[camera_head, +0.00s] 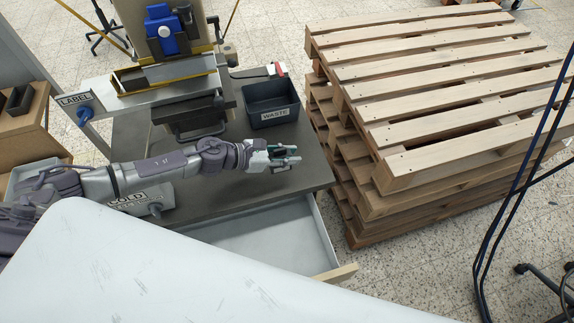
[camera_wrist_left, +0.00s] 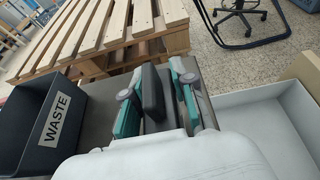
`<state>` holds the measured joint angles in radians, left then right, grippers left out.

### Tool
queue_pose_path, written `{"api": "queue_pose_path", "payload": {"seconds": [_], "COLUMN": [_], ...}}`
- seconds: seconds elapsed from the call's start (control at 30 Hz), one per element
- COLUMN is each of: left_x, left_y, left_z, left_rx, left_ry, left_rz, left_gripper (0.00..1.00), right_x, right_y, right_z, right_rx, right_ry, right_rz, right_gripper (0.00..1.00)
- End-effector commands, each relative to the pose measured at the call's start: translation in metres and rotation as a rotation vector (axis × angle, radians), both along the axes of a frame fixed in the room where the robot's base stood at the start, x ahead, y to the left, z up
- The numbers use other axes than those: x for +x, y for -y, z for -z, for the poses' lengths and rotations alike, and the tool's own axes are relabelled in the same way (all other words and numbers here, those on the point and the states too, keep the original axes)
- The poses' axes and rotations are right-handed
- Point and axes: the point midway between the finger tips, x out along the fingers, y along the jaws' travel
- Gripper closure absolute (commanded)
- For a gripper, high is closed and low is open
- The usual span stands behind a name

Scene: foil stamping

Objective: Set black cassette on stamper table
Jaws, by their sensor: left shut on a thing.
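My left gripper (camera_head: 285,155) reaches in from the left over the right part of the dark grey stamper table (camera_head: 225,195). It is shut on the black cassette, a dark slab that stands upright between the teal-edged fingers in the left wrist view; there the cassette (camera_wrist_left: 152,92) shows its narrow side. In the head view the fingers mostly hide it. I cannot tell whether the cassette touches the table top. The stamper (camera_head: 170,70), with a blue part on its head, stands at the back of the table. My right gripper is not in view.
A dark WASTE bin (camera_head: 271,105) sits just behind the gripper. An open light grey drawer (camera_head: 275,245) juts out in front. Stacked wooden pallets (camera_head: 430,85) stand close on the right. A COLD-labelled box (camera_head: 145,197) is near my forearm.

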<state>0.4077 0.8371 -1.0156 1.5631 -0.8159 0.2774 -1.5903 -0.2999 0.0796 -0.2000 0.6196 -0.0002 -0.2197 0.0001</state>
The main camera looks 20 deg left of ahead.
Motion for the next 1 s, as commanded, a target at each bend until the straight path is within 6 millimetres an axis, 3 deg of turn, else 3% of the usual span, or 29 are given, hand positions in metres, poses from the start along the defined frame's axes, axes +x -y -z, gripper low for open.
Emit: {"api": "queue_pose_path", "payload": {"seconds": [0.13,0.4,0.8,0.83,0.97,1.0], "left_x": [0.003,0.003,0.003,0.003,0.003,0.003], "left_y": [-0.006,-0.006,-0.006,-0.006,-0.006,-0.006], "left_z": [0.008,0.042,0.048,0.047,0.046,0.046], "left_rx": [-0.003,-0.003,-0.001,-0.001,0.000,0.000], "left_ry": [-0.003,-0.001,0.001,0.001,0.000,0.000], "left_rz": [-0.001,-0.001,0.000,0.000,0.000,0.000], "left_gripper": [1.00,1.00,1.00,0.71,0.50,0.49], "right_x": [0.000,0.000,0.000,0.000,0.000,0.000], "right_y": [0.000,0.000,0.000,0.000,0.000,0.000], "right_z": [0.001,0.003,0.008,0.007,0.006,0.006], "right_rx": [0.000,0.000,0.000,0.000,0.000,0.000], "right_ry": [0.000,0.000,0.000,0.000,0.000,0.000], "right_rz": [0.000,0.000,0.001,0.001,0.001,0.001], "right_gripper": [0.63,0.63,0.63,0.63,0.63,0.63]}}
